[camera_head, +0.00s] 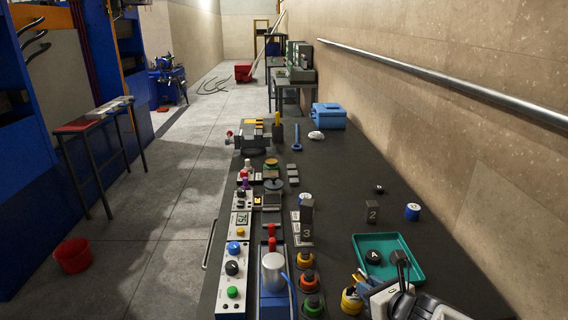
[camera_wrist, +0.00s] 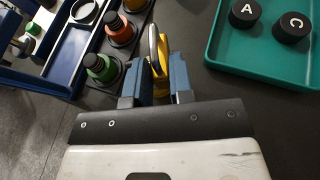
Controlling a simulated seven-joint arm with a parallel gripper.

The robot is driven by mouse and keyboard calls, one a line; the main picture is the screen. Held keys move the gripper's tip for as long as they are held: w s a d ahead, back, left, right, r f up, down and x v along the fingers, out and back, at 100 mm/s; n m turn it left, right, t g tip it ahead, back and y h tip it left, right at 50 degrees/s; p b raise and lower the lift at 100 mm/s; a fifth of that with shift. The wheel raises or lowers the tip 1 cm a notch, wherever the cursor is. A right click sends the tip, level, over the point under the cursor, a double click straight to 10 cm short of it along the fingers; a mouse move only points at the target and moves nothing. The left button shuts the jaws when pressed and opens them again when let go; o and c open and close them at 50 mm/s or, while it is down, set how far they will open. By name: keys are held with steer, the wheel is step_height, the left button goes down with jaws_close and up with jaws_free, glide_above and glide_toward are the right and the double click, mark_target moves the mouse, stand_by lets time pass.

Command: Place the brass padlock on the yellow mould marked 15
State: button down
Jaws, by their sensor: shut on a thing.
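My gripper (camera_wrist: 155,85) is shut on the brass padlock (camera_wrist: 163,58), with a blue finger on each side of it. The padlock's grey shackle stands up between the fingertips, and part of its yellow body is hidden by them. In the head view my gripper (camera_head: 362,282) is at the lower right, beside the teal tray, with the yellow padlock (camera_head: 350,301) at its fingers. I cannot read a 15 anywhere. A small yellow piece with a dark mark (camera_head: 257,199) lies mid-bench on the left, but I cannot tell whether it is the mould.
The teal tray (camera_head: 409,268) holds black discs, marked A and C in the wrist view. Yellow, orange and green knobs (camera_head: 308,281) stand left of my gripper. Blocks marked 3 (camera_head: 306,222) and 2 (camera_head: 372,211) stand farther back. The bench's right middle is mostly clear.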

steer(key=shift+f, duration=0.1)
steer(key=c, duration=1)
jaws_free()
steer(key=shift+f, duration=0.1)
steer(key=shift+r, duration=0.2)
steer(key=shift+s+d+r, duration=0.2)
steer(key=shift+s+r, duration=0.05)
steer(key=shift+s, duration=0.2)
steer(key=shift+v, duration=3.15)
steer(key=shift+s, duration=0.1)
